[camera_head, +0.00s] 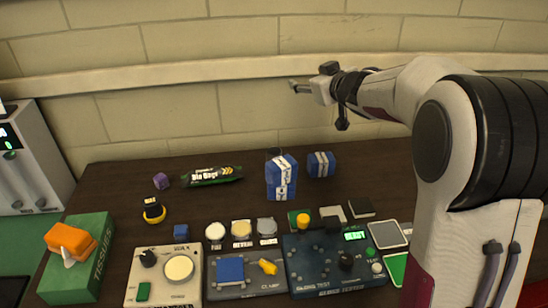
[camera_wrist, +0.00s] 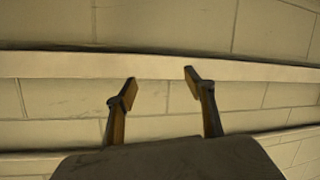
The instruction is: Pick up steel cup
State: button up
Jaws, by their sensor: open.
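I cannot clearly make out a steel cup in either view. A small dark rim (camera_head: 273,152) shows just behind the upright blue-and-white carton (camera_head: 281,180); most of it is hidden, and I cannot tell what it is. My gripper (camera_head: 293,87) is high above the back of the table, in front of the wall, well apart from everything on the table. In the wrist view my gripper (camera_wrist: 161,84) has its two fingers apart with nothing between them, and only the wall behind.
A second blue carton (camera_head: 321,164), a bin-bags pack (camera_head: 212,176) and a purple cube (camera_head: 161,181) stand along the back. Device panels (camera_head: 333,268) and several round tins fill the front. A green tissue box (camera_head: 82,270) is at left. Bare table shows mid-left.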

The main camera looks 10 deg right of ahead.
jog(key=w+a+f+n+g+y, duration=0.2)
jog(key=w+a+f+y, duration=0.2)
jog(key=f, duration=0.4)
jog(key=n+g+y, duration=0.3)
jog(key=y, duration=0.1)
send_over(275, 151)
jog(key=s+d, duration=0.2)
notch_tip(275, 151, down, 10)
jog(key=shift+w+f, duration=0.15)
jog(key=shift+f, duration=0.1)
jog(key=shift+f+h, duration=0.3)
jog(key=shift+f, duration=1.45)
jog(key=shift+f, duration=0.1)
jog(key=shift+f, duration=0.55)
jog(key=f, duration=0.1)
jog(key=w+a+f, duration=0.1)
jog(key=f, duration=0.1)
jog(key=shift+a, duration=0.2)
jog(key=shift+w+a+f, duration=0.15)
jog(key=shift+w+a, duration=0.25)
jog(key=shift+w, duration=0.05)
